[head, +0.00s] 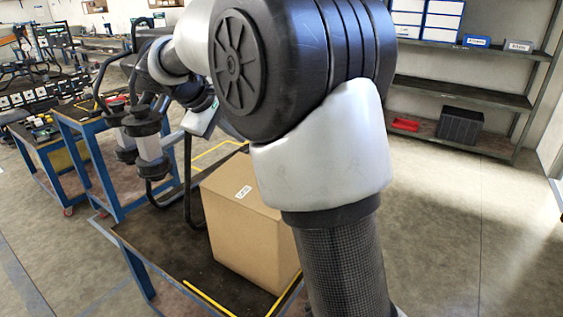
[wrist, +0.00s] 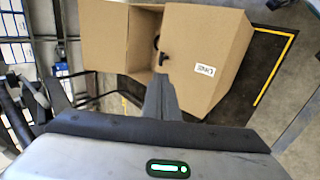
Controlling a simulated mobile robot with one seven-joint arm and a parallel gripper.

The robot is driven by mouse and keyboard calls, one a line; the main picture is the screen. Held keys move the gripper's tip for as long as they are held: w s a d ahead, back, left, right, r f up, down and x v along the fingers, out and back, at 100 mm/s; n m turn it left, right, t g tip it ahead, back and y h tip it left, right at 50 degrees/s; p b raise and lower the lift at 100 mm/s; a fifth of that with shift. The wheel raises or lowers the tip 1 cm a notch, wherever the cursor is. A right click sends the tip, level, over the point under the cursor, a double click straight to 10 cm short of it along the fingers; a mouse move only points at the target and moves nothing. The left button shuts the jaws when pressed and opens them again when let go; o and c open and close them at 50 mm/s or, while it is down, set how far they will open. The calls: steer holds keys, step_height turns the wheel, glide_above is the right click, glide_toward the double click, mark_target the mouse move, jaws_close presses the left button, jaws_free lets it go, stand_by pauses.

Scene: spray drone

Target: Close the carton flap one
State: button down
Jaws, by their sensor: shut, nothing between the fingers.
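The brown cardboard carton (head: 250,235) stands on a dark-topped bench, partly behind my arm in the head view. In the wrist view the carton (wrist: 205,60) shows a labelled panel on the right. A brown panel that looks like an open flap (wrist: 105,38) spreads out to the left. A gap between them shows a dark shape inside that I cannot make out. My gripper (wrist: 160,82) is shut and empty, its fingers pointing at the carton near this gap. I cannot tell whether they touch it.
The bench (head: 165,260) has a blue frame and yellow edge marks. Another blue bench (head: 85,115) with small parts stands at the left. A metal shelf (head: 460,92) with boxes stands at the back right. The floor at the right is clear.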

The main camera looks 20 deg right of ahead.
steer(key=b+x, duration=0.2)
steer(key=x, duration=1.1)
steer(key=shift+w+d+f, duration=0.1)
steer(key=shift+w+f, duration=0.05)
steer(key=shift+f, duration=0.2)
steer(key=shift+b+x, duration=0.35)
steer(key=shift+x, duration=0.75)
steer(key=shift+f, duration=0.1)
